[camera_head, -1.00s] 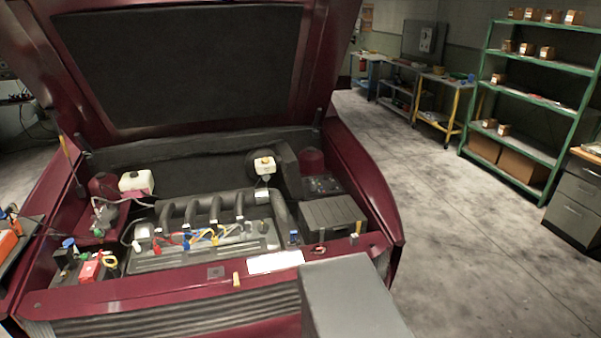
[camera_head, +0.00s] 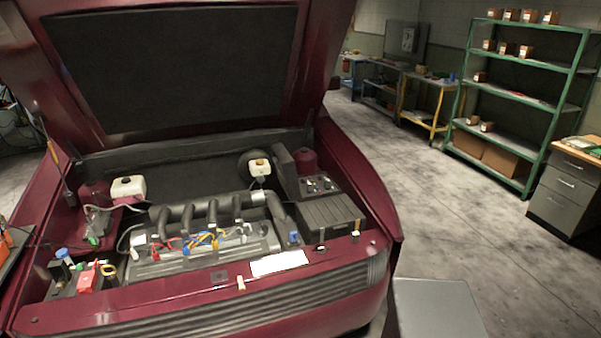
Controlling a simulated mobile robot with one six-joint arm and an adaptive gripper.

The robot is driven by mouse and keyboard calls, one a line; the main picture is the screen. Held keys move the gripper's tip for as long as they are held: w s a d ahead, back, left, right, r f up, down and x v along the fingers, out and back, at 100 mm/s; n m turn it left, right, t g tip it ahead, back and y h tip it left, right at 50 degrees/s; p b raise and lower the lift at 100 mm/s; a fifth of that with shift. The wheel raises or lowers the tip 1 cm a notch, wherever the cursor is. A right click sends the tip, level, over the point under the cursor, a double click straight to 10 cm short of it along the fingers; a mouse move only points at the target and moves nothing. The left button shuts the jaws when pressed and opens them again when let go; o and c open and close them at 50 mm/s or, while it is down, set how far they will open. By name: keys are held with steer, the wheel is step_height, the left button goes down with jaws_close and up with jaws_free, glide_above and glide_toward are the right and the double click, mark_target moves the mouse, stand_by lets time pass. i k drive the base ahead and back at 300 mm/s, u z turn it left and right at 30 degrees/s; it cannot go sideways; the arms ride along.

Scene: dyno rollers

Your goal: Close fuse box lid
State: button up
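The dark red car (camera_head: 200,305) stands with its hood (camera_head: 180,65) raised. At the right of its engine bay is a black box with a ribbed top (camera_head: 335,215), which looks covered. Just behind it is a smaller dark unit with small round parts on top (camera_head: 318,186). I cannot tell which of these is the fuse box, or clearly make out a raised lid. My gripper is not in view.
A grey box-shaped block (camera_head: 435,305) is at the lower right, beside the car's front corner. A green shelf (camera_head: 520,58), a drawer cabinet (camera_head: 565,200) and workbenches (camera_head: 425,105) stand at the right and back. The floor between is clear.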

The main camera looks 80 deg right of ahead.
mark_target(284, 164)
steer(key=z, duration=0.4)
steer(key=k, duration=0.2)
steer(key=z, duration=2.25)
steer(key=k, duration=0.7)
steer(key=u, duration=0.2)
steer(key=i, duration=0.9)
steer(key=u, duration=0.1)
